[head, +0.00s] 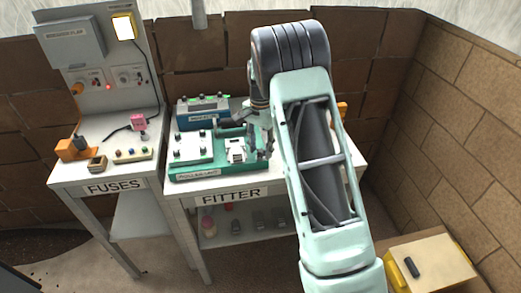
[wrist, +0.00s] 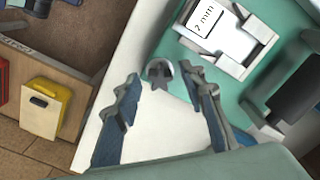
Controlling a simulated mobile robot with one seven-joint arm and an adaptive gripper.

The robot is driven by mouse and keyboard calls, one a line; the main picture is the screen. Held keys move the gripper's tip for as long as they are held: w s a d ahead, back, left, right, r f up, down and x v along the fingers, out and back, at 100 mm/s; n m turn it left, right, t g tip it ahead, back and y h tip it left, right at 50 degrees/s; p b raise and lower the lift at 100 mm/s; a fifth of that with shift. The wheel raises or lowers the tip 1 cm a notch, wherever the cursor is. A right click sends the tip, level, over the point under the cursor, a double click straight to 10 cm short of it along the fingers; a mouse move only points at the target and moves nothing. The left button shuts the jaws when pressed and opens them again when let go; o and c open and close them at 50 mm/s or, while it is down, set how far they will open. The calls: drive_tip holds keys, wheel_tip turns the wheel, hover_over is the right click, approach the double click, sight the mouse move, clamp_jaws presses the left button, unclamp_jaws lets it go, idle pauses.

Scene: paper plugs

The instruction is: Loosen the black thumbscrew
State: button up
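A small dark grey star-shaped knob, which looks like the thumbscrew (wrist: 160,81), sits at the edge of the green fixture (wrist: 148,55) in the wrist view. My gripper (wrist: 162,88) is open, with one finger to each side of the knob and a clear gap between them. I cannot tell how far the fingertips are from it in depth. A white block marked "2 mm" (wrist: 215,28) sits on the fixture. In the head view my gripper (head: 266,150) is at the right side of the green fixture (head: 205,172), and the knob cannot be made out.
The fixture stands on the white FITTER table (head: 185,194), with a blue unit (head: 202,112) behind it. The FUSES table (head: 75,172) stands to the left with a pink part and an orange block. A yellow-edged box (head: 430,262) stands low at the right.

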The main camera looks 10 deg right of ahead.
sight(261, 150)
idle(0.3)
drive_tip(key=shift+r+p, duration=1.2)
drive_tip(key=shift+r, duration=0.8)
drive_tip(key=shift+r, duration=0.1)
drive_tip(key=shift+r+p, duration=1.3)
drive_tip(key=shift+r, duration=0.65)
drive_tip(key=shift+r, duration=0.1)
